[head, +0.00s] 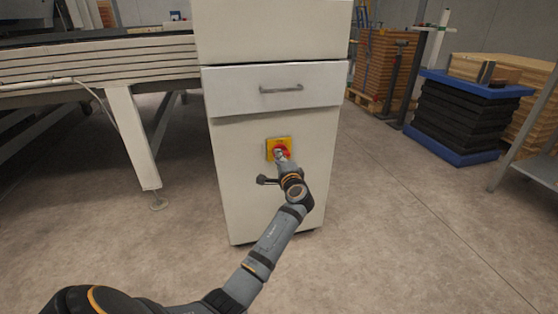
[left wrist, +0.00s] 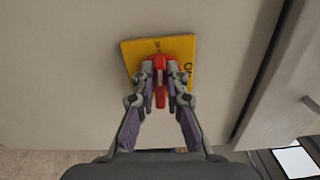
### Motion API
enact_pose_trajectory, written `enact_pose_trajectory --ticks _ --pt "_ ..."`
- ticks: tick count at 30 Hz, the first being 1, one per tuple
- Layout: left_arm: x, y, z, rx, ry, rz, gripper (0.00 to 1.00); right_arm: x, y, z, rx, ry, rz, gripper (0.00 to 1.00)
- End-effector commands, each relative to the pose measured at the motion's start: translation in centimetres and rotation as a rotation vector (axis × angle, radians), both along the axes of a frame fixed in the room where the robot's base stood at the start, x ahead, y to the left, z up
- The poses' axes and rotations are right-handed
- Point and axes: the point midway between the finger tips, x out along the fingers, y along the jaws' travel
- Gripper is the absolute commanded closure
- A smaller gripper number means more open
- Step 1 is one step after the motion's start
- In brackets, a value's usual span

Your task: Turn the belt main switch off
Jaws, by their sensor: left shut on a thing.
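The belt main switch is a red rotary knob (head: 282,148) on a yellow plate (head: 270,143), on the front of a white cabinet below its drawer. In the left wrist view the red knob (left wrist: 159,64) sits on the yellow plate (left wrist: 132,52), which looks tilted in that picture. Black lettering shows in part at the plate's right side. My left gripper (head: 281,158) is at the knob. In the left wrist view its two fingers (left wrist: 160,82) are closed on the knob's grip, one on each side. The fingers hide part of the knob. My right gripper is not seen.
The white cabinet (head: 270,195) has a drawer with a metal handle (head: 281,89) above the switch. A conveyor frame (head: 100,62) stands at the left. A blue-edged black stack (head: 465,115) and a metal table (head: 540,165) are at the right. Floor around the cabinet is clear.

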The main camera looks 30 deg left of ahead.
Motion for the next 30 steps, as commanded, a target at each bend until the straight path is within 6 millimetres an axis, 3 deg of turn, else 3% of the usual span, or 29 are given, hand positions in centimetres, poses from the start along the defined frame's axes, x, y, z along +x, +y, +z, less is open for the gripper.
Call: enact_pose_trajectory --ticks 22,23,27,30 --pt "-0.05 -0.02 -0.35 -0.059 -0.061 0.001 1.00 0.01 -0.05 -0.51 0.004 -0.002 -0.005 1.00" --pt "-0.05 -0.02 -0.35 -0.059 -0.061 0.001 0.87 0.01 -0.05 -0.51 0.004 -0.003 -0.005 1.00" --pt "-0.04 -0.02 -0.32 -0.058 -0.061 0.001 0.68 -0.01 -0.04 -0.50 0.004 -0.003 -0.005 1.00" --pt "-0.03 -0.01 -0.26 -0.057 -0.062 0.001 0.65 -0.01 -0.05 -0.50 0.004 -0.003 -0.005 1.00"
